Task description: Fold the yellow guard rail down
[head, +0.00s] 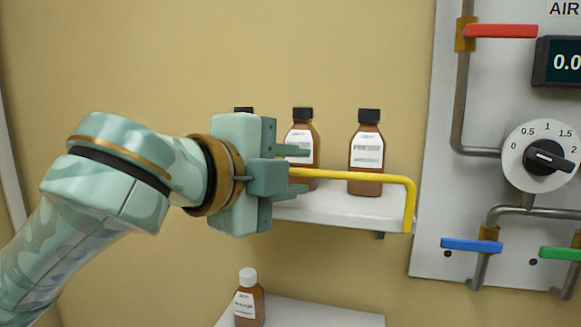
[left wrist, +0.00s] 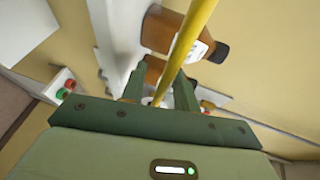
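The yellow guard rail (head: 370,178) stands raised along the front of the upper white shelf (head: 345,211). Its right end bends down to the shelf's front corner; its left part is hidden behind my left gripper (head: 308,168). That gripper is at the rail's left part, with its fingers apart, one above and one below the rail's height. In the left wrist view, the rail (left wrist: 190,35) runs between the two spread fingers of the gripper (left wrist: 160,84). I cannot tell whether either finger touches it. My right gripper is not in view.
Brown bottles (head: 367,155) with black caps stand on the shelf behind the rail. A white-capped bottle (head: 249,300) stands on a lower shelf (head: 320,315). A grey panel (head: 430,190) with valves and a dial is on the right.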

